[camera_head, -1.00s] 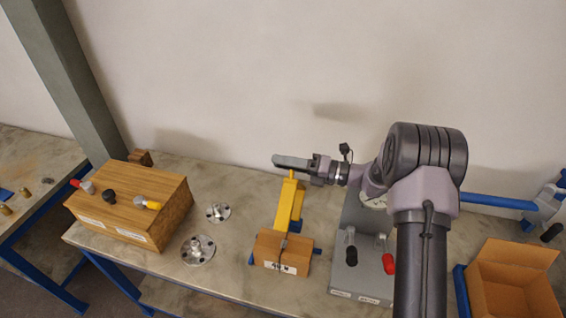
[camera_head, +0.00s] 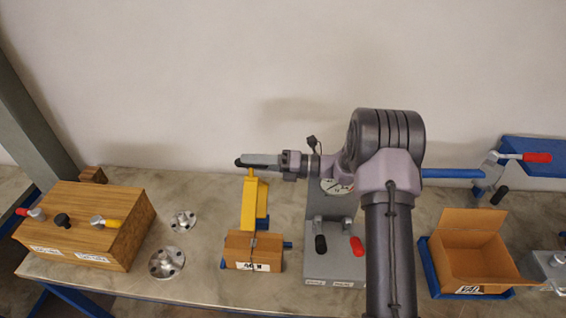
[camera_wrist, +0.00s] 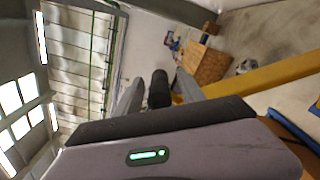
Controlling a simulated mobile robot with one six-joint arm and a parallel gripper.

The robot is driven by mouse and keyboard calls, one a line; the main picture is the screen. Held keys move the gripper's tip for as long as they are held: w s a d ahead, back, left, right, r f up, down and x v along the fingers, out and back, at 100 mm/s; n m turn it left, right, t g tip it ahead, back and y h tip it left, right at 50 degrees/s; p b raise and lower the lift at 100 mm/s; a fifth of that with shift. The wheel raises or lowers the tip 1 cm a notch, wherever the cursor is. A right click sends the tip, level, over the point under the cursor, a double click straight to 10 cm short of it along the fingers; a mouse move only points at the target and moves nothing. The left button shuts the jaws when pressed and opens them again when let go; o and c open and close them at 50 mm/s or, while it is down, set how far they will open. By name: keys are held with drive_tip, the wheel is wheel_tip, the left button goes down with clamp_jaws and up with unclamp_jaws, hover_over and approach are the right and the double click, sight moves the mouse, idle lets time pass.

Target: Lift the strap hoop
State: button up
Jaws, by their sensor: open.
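The clearest strap-like thing is a thin dark strap (camera_head: 254,242) over a small wooden block (camera_head: 238,250) with a white label; I cannot tell for sure that it is the strap hoop. The block sits at the front end of a yellow bar (camera_head: 249,205) on the bench. My gripper (camera_head: 241,161) is above and behind the block, by the bar's far end, pointing left. In the wrist view my gripper (camera_wrist: 157,98) has its fingers apart. A dark rounded piece (camera_wrist: 158,88) shows between them; I cannot tell what it is. The strap is not clear there.
A large wooden box (camera_head: 95,225) with knobs and two metal flanges (camera_head: 167,263) are to the left on the bench. A grey fixture (camera_head: 330,255) with black and red handles stands right of the block. An open cardboard box (camera_head: 470,262) is at the right.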

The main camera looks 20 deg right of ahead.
drive_tip(key=v, duration=1.4)
drive_tip(key=shift+d, duration=0.1)
